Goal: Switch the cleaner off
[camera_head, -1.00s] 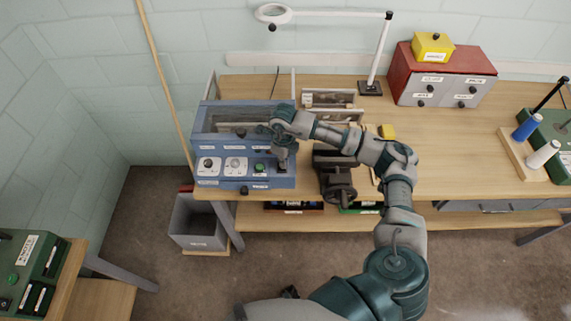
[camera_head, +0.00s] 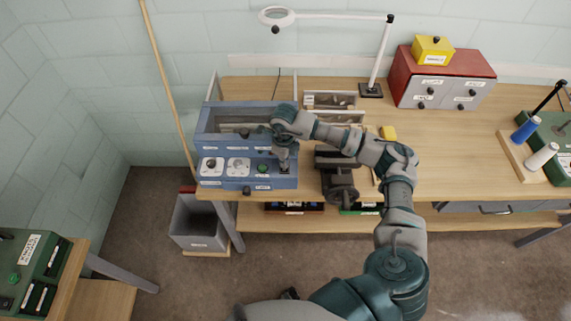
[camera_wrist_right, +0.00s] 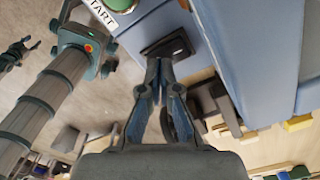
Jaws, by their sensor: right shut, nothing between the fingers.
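The cleaner appears to be the blue box (camera_head: 240,117) at the left end of the bench. Its sloped front panel carries two white dials (camera_head: 237,166) and a green button (camera_head: 264,169). My right gripper (camera_head: 283,168) is shut and empty at the panel's right end. In the right wrist view its fingertips (camera_wrist_right: 160,64) are together at a black switch (camera_wrist_right: 168,44), touching it or very close; I cannot tell which. The fingers partly hide the switch, and its position is unclear. A small dark claw shape (camera_wrist_right: 14,52) may be my left gripper.
A dark vise-like device (camera_head: 339,178) stands right of the box, under my right forearm. Small trays (camera_head: 330,100) lie behind it. A magnifier lamp (camera_head: 374,75) and a red-topped cabinet (camera_head: 447,78) stand farther back. A grey bin (camera_head: 198,222) is below.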

